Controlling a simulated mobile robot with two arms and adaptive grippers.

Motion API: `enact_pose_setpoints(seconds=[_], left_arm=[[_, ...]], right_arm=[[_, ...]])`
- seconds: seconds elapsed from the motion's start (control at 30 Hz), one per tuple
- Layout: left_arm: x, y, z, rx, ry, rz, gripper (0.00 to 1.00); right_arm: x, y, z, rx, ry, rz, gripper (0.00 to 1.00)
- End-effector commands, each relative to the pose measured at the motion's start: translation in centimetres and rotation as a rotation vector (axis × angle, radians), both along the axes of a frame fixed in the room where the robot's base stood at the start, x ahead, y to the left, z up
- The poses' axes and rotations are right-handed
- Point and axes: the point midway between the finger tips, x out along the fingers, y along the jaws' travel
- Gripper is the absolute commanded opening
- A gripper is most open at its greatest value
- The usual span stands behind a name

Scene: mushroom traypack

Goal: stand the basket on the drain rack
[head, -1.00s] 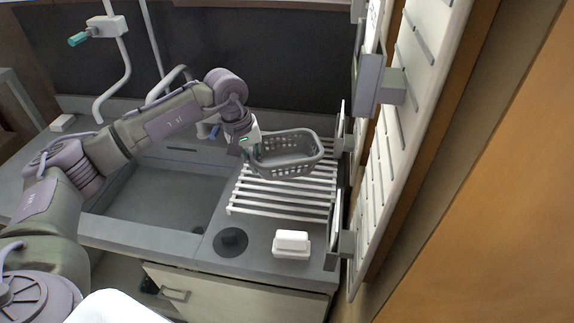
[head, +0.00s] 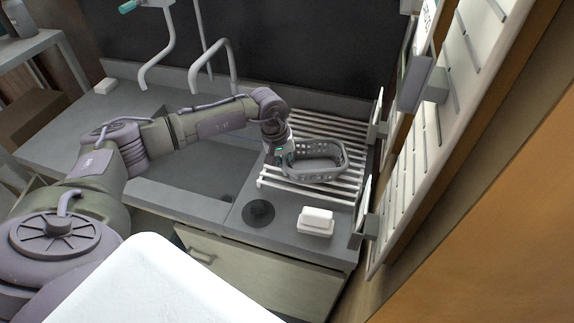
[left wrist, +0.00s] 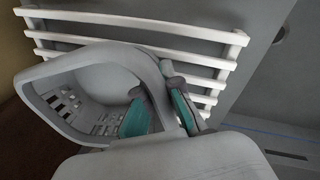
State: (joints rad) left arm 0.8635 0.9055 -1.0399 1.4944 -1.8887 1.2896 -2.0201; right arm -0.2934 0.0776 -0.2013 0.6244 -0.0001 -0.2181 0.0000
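The grey plastic basket (head: 318,174), with slotted walls, is upright over the white slatted drain rack (head: 310,194) beside the sink. It looks low, at or just above the slats; I cannot tell if it touches them. My left gripper (head: 284,164) is at the basket's left end, shut on its rim. In the left wrist view the gripper's teal-padded fingers (left wrist: 157,112) lie either side of the rim of the basket (left wrist: 68,98), one inside and one outside. The white slats of the rack (left wrist: 130,18) show beyond it. My right gripper is not in view.
A white block (head: 316,220) and a round black disc (head: 258,213) lie on the counter in front of the rack. The sink (head: 180,197) is to the left, with a tap (head: 212,62) behind. A white slatted panel with brackets (head: 440,135) stands close on the right.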

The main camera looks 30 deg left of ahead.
Motion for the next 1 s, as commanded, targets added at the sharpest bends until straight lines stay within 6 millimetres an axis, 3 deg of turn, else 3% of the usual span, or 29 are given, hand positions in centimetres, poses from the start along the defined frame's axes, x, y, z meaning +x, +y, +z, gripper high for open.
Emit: enact_pose_setpoints(seconds=[0.07, 0.1, 0.23, 0.6, 0.67, 1.0], left_arm=[[0.0, 0.0, -0.4, 0.0, 0.0, 0.0, 0.0], [0.0, 0.0, -0.2, 0.0, 0.0, 0.0, 0.11], [0.0, 0.0, -0.2, 0.001, 0.001, 0.0, 0.31], [0.0, 0.0, 0.4, 0.0, 0.0, 0.001, 0.31], [0.0, 0.2, 0.7, 0.001, -0.002, 0.0, 0.31], [-0.9, 1.4, 7.4, 0.001, -0.005, 0.001, 0.31]], right_arm=[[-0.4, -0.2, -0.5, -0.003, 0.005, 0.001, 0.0], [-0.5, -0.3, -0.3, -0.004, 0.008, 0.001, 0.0], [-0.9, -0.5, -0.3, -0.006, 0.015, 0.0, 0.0], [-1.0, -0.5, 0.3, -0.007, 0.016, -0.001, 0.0], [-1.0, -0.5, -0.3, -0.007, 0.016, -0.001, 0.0], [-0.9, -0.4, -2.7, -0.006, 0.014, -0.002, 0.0]])
